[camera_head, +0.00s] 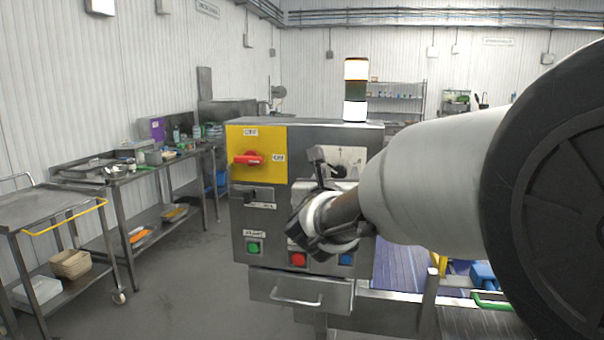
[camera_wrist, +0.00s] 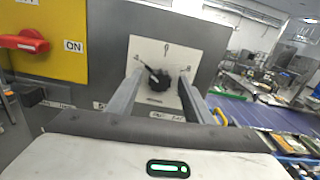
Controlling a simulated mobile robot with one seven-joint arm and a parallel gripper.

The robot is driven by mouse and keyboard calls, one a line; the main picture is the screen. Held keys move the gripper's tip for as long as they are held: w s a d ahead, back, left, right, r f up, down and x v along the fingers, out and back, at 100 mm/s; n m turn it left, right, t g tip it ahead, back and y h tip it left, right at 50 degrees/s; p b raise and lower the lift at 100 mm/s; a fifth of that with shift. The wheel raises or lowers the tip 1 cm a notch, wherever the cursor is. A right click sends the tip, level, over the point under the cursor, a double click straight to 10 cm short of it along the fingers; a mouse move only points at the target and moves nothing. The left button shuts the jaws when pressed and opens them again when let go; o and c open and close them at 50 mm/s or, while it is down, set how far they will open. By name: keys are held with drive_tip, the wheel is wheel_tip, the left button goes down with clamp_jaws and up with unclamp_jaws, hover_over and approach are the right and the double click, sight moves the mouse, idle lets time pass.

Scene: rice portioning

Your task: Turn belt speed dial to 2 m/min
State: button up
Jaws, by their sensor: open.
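The belt speed dial (camera_wrist: 158,80) is a black knob on a white plate (camera_wrist: 185,52) with markings around it, on the grey control box. In the wrist view its pointer is tilted to the upper left. My gripper (camera_wrist: 163,84) is open, with one finger on each side of the dial; I cannot tell whether either finger touches it. In the head view my gripper (camera_head: 325,162) is in front of the plate (camera_head: 351,160), and my arm hides much of the panel's right side. The marks on the plate are too small to read.
The box (camera_head: 307,134) also bears a red switch (camera_head: 248,159) on a yellow panel, a green button (camera_head: 253,247), a red button (camera_head: 298,259) and a blue button (camera_head: 345,259). A purple belt (camera_head: 402,264) runs at the right. Steel tables stand at the left.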

drive_tip(key=shift+c, duration=0.2)
drive_tip(key=c, duration=1)
drive_tip(key=shift+n+b, duration=0.3)
drive_tip(key=shift+b, duration=0.05)
drive_tip(key=shift+f+n+b, duration=0.1)
drive_tip(key=shift+n+b, duration=0.7)
drive_tip(key=shift+n, duration=0.1)
drive_tip(key=n+b, duration=0.1)
drive_tip(key=n, duration=0.1)
drive_tip(key=shift+n, duration=0.3)
drive_tip(key=n+b, duration=0.1)
drive_tip(key=n, duration=0.2)
drive_tip(key=shift+n, duration=1.9)
